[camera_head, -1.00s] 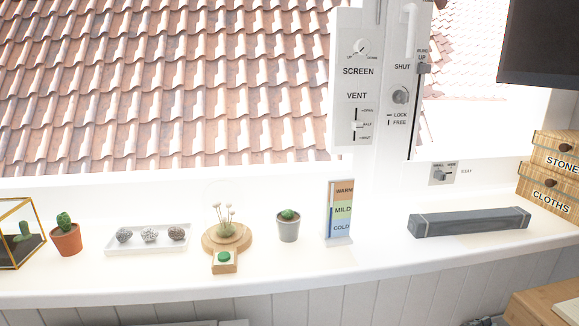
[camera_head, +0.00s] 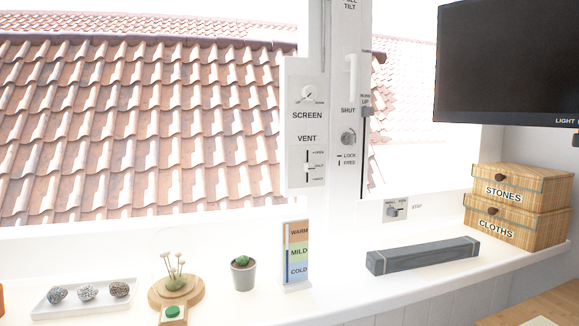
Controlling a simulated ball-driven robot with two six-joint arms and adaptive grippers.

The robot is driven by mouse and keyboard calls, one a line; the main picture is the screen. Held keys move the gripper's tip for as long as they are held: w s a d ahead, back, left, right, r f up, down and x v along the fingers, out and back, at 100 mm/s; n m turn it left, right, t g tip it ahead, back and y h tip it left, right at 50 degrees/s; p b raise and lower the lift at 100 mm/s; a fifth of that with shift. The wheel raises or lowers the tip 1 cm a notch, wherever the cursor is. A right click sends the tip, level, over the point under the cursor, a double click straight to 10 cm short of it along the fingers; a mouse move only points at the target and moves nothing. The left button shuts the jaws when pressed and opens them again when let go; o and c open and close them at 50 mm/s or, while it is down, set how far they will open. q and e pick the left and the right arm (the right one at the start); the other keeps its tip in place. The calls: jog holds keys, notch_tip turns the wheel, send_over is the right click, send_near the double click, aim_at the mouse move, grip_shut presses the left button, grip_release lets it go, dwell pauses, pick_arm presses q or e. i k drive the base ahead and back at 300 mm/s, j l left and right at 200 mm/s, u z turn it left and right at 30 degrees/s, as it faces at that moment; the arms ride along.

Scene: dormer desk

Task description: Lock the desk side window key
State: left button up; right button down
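The window key (camera_head: 348,138) is a round grey knob on the white window post (camera_head: 346,185), right of centre in the head view. LOCK and FREE marks are printed just below it, with a short dark line beside each. Which mark the key is turned to is too small to tell. A white window handle (camera_head: 351,75) stands upright above the key, with the word SHUT between them. Neither of my grippers shows in this view.
Left of the post is a panel (camera_head: 306,122) with SCREEN and VENT controls. On the sill below are a WARM-MILD-COLD card (camera_head: 296,254), a potted cactus (camera_head: 243,275) and a long grey box (camera_head: 423,256).

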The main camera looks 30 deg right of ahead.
aim_at(352, 139)
jog(key=z, duration=1.75)
